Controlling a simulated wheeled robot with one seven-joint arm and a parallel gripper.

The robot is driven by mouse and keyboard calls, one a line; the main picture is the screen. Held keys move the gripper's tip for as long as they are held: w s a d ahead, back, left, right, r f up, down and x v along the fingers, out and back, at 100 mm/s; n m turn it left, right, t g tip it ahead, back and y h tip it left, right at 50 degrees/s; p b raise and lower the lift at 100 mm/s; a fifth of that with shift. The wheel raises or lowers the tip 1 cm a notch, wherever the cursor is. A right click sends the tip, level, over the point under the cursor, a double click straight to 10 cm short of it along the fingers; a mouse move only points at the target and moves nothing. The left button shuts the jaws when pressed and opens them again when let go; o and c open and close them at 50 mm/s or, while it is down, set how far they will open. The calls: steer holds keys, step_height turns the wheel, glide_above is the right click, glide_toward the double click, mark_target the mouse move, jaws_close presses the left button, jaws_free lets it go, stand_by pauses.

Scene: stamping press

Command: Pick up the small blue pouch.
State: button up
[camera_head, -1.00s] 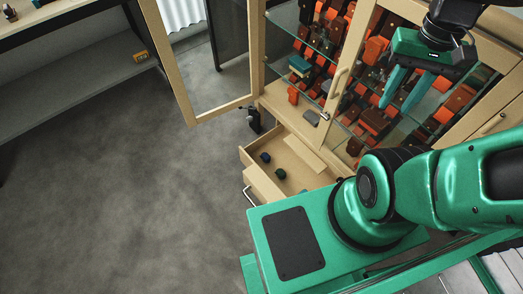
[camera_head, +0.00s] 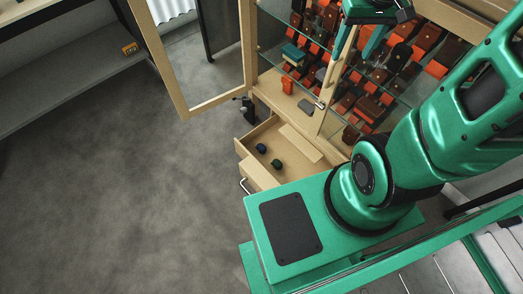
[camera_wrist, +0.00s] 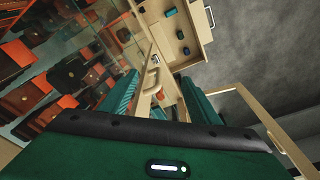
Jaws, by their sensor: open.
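A small dark blue item (camera_head: 261,148), which looks like the small blue pouch, lies in the open drawer (camera_head: 244,150) below the cabinet. A small dark green item (camera_head: 277,164) lies near it. My gripper (camera_head: 352,48) is open and empty. It is high in front of the cabinet shelves, apart from the drawer, to its upper right in the head view. Its two fingers also show in the wrist view (camera_wrist: 158,88).
The cabinet's glass shelves (camera_head: 345,75) hold many orange and brown leather goods and a teal stack (camera_head: 293,52). A glazed wooden door (camera_head: 166,60) stands open at left. The grey floor (camera_head: 110,200) at left is clear.

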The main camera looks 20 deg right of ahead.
steer(key=w+a+f+n+t+y, duration=0.1)
steer(key=w+a+f+n, duration=0.1)
steer(key=w+a+f, duration=0.35)
steer(key=w+a+f+n+t, duration=0.1)
steer(key=w+a+f, duration=0.1)
steer(key=w, duration=0.7)
steer(key=w+a+f+n+y, duration=0.1)
steer(key=w+a+f+n, duration=0.2)
steer(key=w, duration=0.4)
steer(key=w+a+f+n+t+y, duration=0.1)
steer(key=w+a+f+y, duration=0.1)
steer(key=w+a+f, duration=0.5)
steer(key=w+a+f+n+t+y, duration=0.1)
steer(key=w+a+f+t+y, duration=0.15)
steer(key=a+f, duration=0.85)
steer(key=m+t+h, duration=0.1)
steer(key=t+h, duration=0.1)
steer(key=t, duration=0.1)
glide_toward(262, 147)
steer(key=shift+x, duration=5.3)
steer(key=c, duration=1.1)
